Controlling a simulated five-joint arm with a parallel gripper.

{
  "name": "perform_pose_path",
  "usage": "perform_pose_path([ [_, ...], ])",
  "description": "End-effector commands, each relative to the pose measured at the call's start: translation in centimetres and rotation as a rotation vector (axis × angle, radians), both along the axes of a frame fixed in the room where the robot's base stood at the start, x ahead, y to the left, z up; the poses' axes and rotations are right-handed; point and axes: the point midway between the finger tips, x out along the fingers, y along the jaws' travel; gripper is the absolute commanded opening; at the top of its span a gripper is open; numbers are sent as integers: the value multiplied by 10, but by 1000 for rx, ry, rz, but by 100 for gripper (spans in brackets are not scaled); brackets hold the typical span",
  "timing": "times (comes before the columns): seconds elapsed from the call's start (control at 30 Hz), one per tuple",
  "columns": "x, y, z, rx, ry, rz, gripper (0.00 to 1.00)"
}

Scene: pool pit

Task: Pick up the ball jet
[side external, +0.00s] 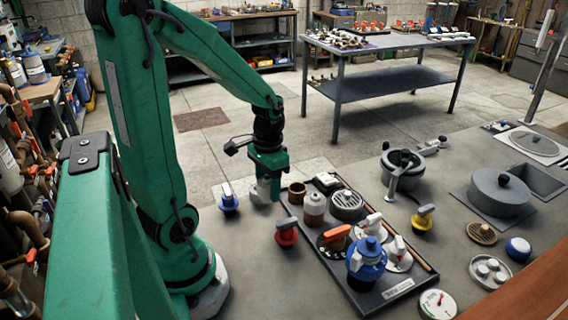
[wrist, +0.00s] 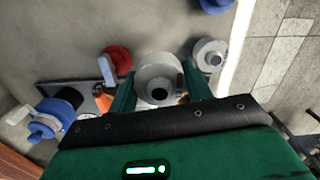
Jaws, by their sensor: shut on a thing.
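My gripper (side external: 269,190) is low over the near bench, pointing down, just beyond the left end of the dark tray. In the wrist view its two green fingers (wrist: 158,92) are shut on the ball jet (wrist: 156,74), a pale grey round fitting with a dark round opening in the middle. One finger presses on each side of it. In the side view the fingers hide much of this spot, and I cannot tell whether the jet touches the bench.
A blue-based valve (side external: 228,200) and a red-based valve (side external: 286,232) stand close by. A grey round fitting (wrist: 210,53) is right of the jet in the wrist view. The tray (side external: 408,288) holds several fittings. The bench's far edge is close.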

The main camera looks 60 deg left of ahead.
Motion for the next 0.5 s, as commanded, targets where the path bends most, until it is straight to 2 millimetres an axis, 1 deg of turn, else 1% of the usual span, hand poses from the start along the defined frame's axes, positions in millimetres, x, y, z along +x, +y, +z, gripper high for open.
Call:
perform_pose_path([
  [0.03,0,0,5,1,-2,0,27],
  [0.2,0,0,13,0,0,0,27],
  [0.5,0,0,15,0,0,0,27],
])
